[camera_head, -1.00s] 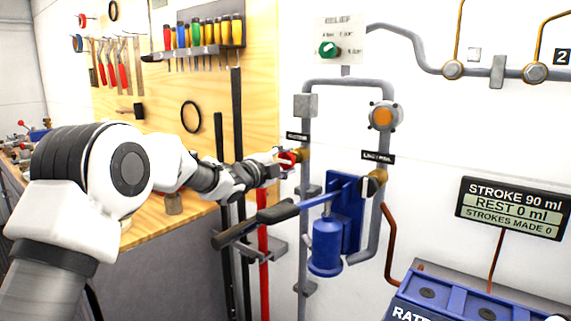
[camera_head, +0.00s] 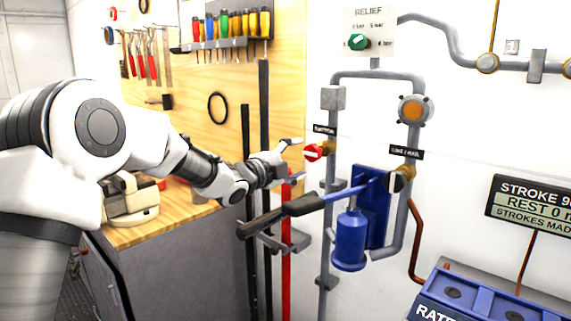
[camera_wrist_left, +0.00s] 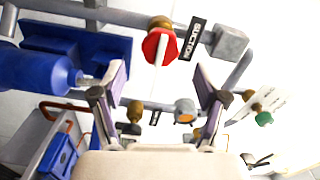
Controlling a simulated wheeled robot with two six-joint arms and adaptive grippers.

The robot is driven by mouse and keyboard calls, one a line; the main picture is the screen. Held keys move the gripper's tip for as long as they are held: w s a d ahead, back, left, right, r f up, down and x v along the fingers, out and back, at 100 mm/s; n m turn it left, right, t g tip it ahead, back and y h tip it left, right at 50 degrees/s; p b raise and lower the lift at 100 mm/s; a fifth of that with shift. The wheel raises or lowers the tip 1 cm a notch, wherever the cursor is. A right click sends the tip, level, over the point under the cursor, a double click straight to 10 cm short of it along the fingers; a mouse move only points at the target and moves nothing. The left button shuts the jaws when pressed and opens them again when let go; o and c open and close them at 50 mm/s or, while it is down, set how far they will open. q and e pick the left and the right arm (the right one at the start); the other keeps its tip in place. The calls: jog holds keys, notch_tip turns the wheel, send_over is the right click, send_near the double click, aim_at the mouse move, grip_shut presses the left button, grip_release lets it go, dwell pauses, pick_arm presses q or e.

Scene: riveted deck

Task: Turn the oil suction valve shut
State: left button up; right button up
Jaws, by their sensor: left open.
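The suction valve has a red knob (camera_head: 313,152) with a white bar, on a brass stem on the grey vertical pipe, under a black label. In the left wrist view the red knob (camera_wrist_left: 154,47) faces me beside the "SUCTION" label (camera_wrist_left: 192,39); its white bar is slightly tilted from upright. My left gripper (camera_head: 294,160) is open and empty, just left of the knob in the head view and apart from it. In the wrist view its fingertips (camera_wrist_left: 161,78) stand wide apart, with the knob beyond the gap between them. My right gripper is not in view.
A blue hand pump (camera_head: 349,240) with a long dark-gripped lever (camera_head: 290,208) sits below right of the knob. A black-and-white valve knob (camera_head: 397,182) is to the right. A green relief knob (camera_head: 358,42) is above. Rods and a red bar (camera_head: 286,235) stand below my gripper.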

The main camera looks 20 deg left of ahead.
pick_arm(q)
jog(key=v, duration=0.5)
jog(key=shift+s+a, duration=0.1)
jog(key=shift+s, duration=0.2)
jog(key=shift+f, duration=0.1)
